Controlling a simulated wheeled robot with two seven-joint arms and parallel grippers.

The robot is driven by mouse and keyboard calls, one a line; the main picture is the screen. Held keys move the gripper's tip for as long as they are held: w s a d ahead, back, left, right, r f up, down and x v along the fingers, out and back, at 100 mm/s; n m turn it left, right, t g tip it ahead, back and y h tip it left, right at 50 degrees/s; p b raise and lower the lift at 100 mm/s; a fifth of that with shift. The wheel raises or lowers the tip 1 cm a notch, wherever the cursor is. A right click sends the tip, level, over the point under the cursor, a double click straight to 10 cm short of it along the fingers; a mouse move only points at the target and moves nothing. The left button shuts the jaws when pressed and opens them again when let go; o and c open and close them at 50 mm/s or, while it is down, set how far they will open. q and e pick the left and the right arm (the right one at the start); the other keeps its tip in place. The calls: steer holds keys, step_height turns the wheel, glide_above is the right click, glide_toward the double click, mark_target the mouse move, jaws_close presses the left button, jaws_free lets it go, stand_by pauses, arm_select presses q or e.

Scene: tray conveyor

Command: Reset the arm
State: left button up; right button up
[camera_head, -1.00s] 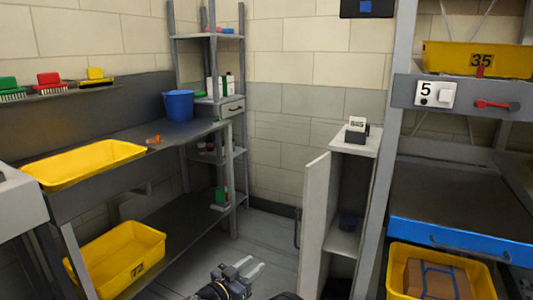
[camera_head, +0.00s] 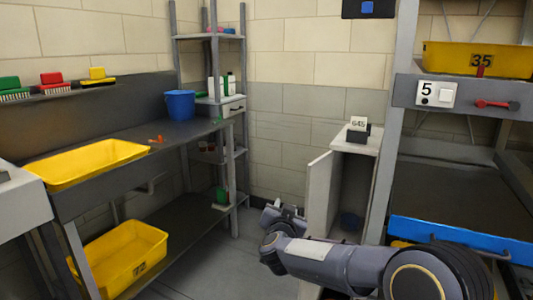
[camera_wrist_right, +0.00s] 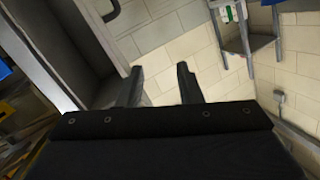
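My right arm reaches in from the lower right in the head view. Its gripper (camera_head: 284,209) points away toward the floor gap between the bench and the open cabinet. In the right wrist view the two fingers of the gripper (camera_wrist_right: 160,82) stand apart with nothing between them, so it is open and empty. Beyond the fingers the wrist view shows the block wall and part of a shelf rack (camera_wrist_right: 246,40). My left gripper is not in view.
An open white cabinet door (camera_head: 319,197) stands close beside the right gripper. A yellow tray (camera_head: 85,165) lies on the left bench, another yellow bin (camera_head: 120,258) below. A blue bucket (camera_head: 180,105) stands behind. The blue-edged conveyor (camera_head: 460,238) lies right.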

steer(key=s+d+r+n+g+y, duration=0.1)
steer(key=s+d+r+n+y, duration=0.15)
steer(key=s+d, duration=0.35)
steer(key=s+d+r+n+g+y, duration=0.1)
steer(key=s+d+r+g+y, duration=0.2)
steer(key=s, duration=0.6)
steer(key=s+d+f+g, duration=0.2)
steer(key=s+f, duration=0.3)
steer(key=s, duration=0.5)
steer(key=s+d+f+g, duration=0.25)
steer(key=s+f, duration=0.25)
steer(key=s, duration=0.5)
steer(key=s+d+f+g, duration=0.2)
steer(key=s+f, duration=0.2)
steer(key=s, duration=0.6)
step_height(320, 180, up, 21)
steer(key=p, duration=2.2)
steer(key=shift+s, duration=0.35)
steer(key=shift+r+g, duration=0.1)
steer(key=shift+g, duration=0.15)
steer(key=shift+d, duration=0.1)
